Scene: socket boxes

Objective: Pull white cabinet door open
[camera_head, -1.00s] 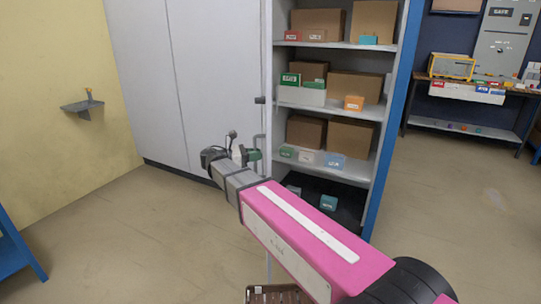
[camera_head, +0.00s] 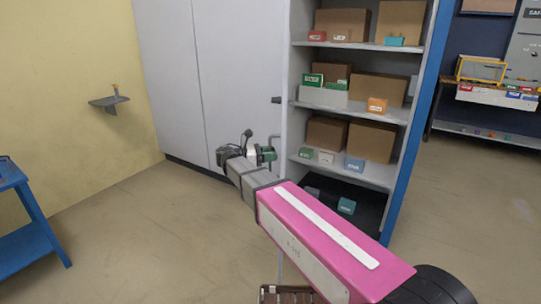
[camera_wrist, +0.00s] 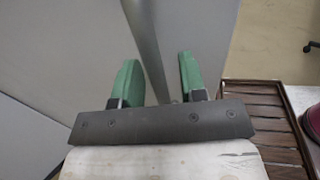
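The white cabinet door (camera_head: 238,60) stands left of the open shelves, with a dark fitting near its right edge. My gripper (camera_head: 265,155) is low in front of this edge in the head view. In the wrist view, the two green fingers of my gripper (camera_wrist: 158,85) are apart. Pale grey panels fill the background behind the bar. In the head view my gripper hides much of the handle. Whether the door is slightly ajar is unclear.
Open shelves (camera_head: 350,104) with cardboard and small coloured boxes stand right of the door. A blue table (camera_head: 28,240) is at the left. A small wall shelf (camera_head: 108,101) is on the yellow wall. The floor (camera_head: 140,240) before the cabinet is clear.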

